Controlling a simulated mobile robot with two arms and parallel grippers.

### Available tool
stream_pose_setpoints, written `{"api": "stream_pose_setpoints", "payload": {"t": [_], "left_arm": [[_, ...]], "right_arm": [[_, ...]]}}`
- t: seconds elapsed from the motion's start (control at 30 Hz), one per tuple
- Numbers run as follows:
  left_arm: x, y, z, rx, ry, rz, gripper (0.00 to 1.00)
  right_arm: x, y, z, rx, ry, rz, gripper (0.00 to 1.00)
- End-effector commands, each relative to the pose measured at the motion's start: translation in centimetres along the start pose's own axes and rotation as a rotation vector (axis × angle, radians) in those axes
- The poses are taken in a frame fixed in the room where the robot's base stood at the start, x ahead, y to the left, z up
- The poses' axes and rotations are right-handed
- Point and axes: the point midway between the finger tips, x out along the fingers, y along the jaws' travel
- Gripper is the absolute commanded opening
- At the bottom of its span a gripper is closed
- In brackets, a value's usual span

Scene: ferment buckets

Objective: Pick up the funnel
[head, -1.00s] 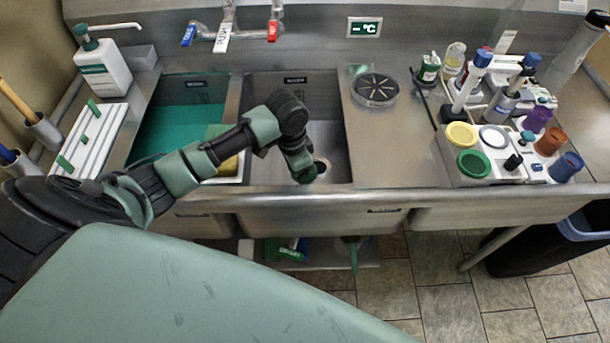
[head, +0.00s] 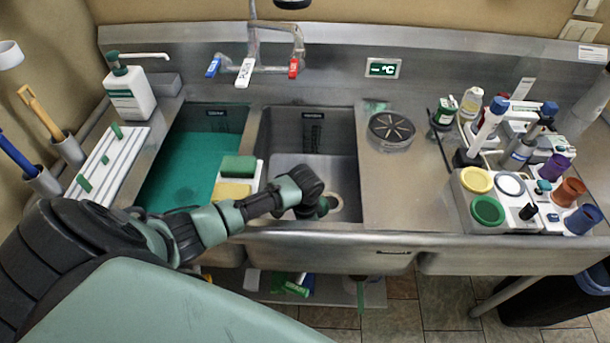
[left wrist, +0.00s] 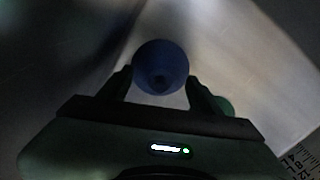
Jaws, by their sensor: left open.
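In the left wrist view, a dark blue round thing with a darker centre (left wrist: 161,66) shows between my fingers. It looks like the funnel seen from above. My left gripper (left wrist: 160,82) is open, with one finger on each side of it; I cannot tell whether either finger touches it. In the head view my left gripper (head: 320,208) is down in the right-hand sink basin, near the drain. The funnel cannot be made out in the head view, where my arm covers part of the basin. My right gripper is not in view.
The steel basin (head: 285,140) has walls close around my gripper. Left of it are green (head: 238,166) and yellow (head: 233,191) sponges and a teal-filled basin (head: 190,160). A faucet (head: 275,45) stands behind. Cups and bottles crowd the right counter; its middle is mostly clear.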

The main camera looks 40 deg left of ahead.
Motion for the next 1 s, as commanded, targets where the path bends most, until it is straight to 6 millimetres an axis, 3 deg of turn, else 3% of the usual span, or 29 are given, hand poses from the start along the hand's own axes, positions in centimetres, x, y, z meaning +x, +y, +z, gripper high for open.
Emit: {"api": "stream_pose_setpoints", "payload": {"t": [0.1, 0.37, 0.53, 1.0], "left_arm": [[1.1, 0.02, 0.03, 0.001, -0.001, 0.0, 0.64], [1.27, -0.01, 0.0, 0.001, 0.001, -0.001, 0.61], [1.27, -0.01, 0.03, 0.001, 0.0, -0.001, 0.15], [1.08, 0.01, 0.11, 0.001, -0.002, -0.001, 0.14]], "right_arm": [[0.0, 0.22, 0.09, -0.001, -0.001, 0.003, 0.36], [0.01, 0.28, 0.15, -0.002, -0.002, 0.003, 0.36], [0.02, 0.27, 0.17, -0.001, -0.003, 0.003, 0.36], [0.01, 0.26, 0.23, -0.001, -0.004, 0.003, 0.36]]}}
